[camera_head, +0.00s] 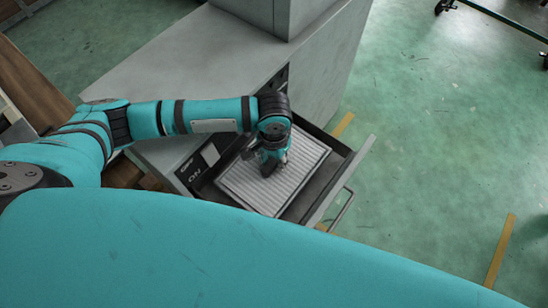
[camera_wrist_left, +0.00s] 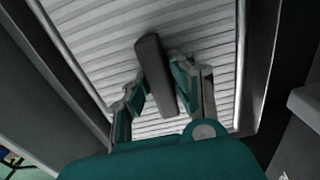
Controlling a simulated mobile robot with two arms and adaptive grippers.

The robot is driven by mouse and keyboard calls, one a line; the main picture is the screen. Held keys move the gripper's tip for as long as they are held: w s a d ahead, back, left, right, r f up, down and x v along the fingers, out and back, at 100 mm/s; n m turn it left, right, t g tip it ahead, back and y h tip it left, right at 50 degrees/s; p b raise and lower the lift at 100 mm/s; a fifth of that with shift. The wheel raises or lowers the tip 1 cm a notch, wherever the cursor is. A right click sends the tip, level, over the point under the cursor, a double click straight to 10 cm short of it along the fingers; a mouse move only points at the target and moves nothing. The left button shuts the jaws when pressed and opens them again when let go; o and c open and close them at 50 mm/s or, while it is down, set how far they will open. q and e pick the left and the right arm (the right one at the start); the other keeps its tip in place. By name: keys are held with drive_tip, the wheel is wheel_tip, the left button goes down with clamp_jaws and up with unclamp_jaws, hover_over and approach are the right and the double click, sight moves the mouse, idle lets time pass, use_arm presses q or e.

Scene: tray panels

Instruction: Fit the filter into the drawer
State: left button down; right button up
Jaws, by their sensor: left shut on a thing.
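The filter (camera_head: 242,187) is a flat, pale, pleated panel with a light frame. It lies inside the open drawer (camera_head: 339,188), which is pulled out from the grey cabinet. My left gripper (camera_head: 271,163) is over the filter, pointing down. In the left wrist view the gripper (camera_wrist_left: 160,92) is shut on a dark upright handle (camera_wrist_left: 154,70) in the middle of the filter (camera_wrist_left: 95,30). Dark gaps show between the filter's edges and the drawer walls. Whether the filter rests on the drawer's floor cannot be told. My right gripper is not in view.
The grey cabinet (camera_head: 200,55) stands behind the drawer, with a tall block on its top. A bar handle (camera_head: 340,210) sticks out from the drawer front. Green floor (camera_head: 430,130) to the right is mostly clear, with yellow stripes. Wooden items stand at the left.

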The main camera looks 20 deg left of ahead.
use_arm(q)
drive_tip(key=shift+f, duration=0.4)
drive_tip(key=c, duration=1.2)
unclamp_jaws()
drive_tip(key=shift+o, duration=0.3)
drive_tip(key=shift+r, duration=0.1)
drive_tip(key=shift+r, duration=0.25)
wheel_tip(320, 180, up, 13)
drive_tip(key=p, duration=0.1)
drive_tip(key=shift+f, duration=0.2)
